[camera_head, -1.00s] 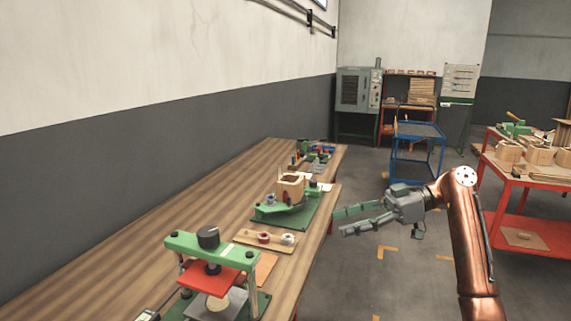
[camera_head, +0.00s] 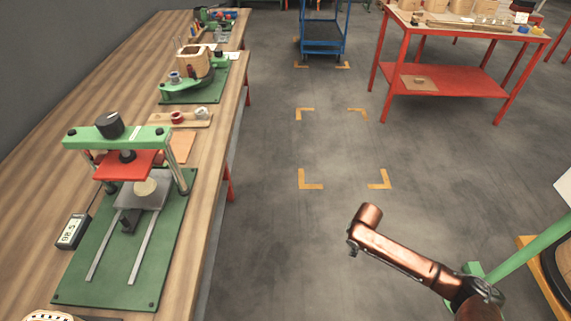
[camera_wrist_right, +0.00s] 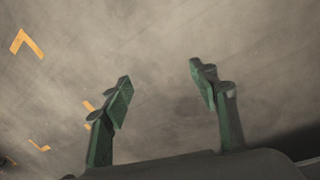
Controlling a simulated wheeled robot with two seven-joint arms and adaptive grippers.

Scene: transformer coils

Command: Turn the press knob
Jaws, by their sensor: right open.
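The press (camera_head: 116,150) stands on a green base plate on the wooden table at the left in the head view. Its black knob (camera_head: 109,124) sits on top of the green crossbar. A red press plate (camera_head: 125,164) hangs below the crossbar, above a grey plate with a pale round piece (camera_head: 145,187). My right gripper (camera_wrist_right: 160,80) shows in the right wrist view. Its green fingers are apart and empty, with only floor beyond them. In the head view only part of my right arm shows, well right of the press. My left gripper is not in view.
A digital display (camera_head: 72,232) stands beside the press base. A board with coils (camera_head: 180,118) and a green fixture with a wooden block (camera_head: 193,63) lie farther along the table. A red table (camera_head: 447,81) and blue cart (camera_head: 323,47) stand beyond. The marked floor is clear.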

